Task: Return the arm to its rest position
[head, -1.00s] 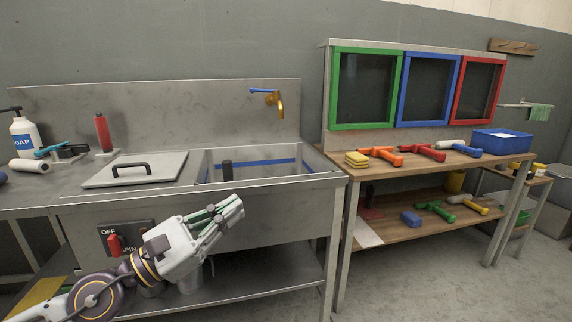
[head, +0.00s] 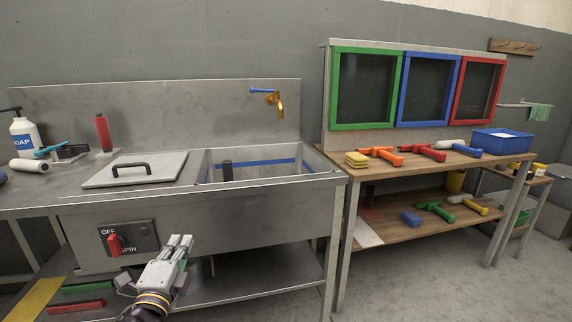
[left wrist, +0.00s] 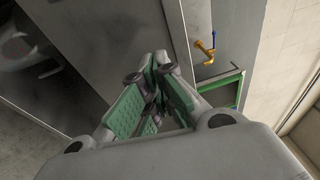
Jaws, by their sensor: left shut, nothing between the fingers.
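My left gripper (head: 180,242) is shut and empty in the head view. It is low in front of the steel sink unit, just right of the OFF/SPIN switch panel (head: 127,239), and apart from it as far as I can see. In the left wrist view its green-padded fingers (left wrist: 152,85) are closed together with nothing between them. Most of my left arm is below the bottom edge of the head view. My right gripper is not in view.
The steel sink (head: 262,187) has a lid (head: 135,170) at its left and a brass tap (head: 277,102) behind. A wooden workbench (head: 430,161) with coloured sprayers stands at right. Red and green bars (head: 76,307) lie on the lower shelf.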

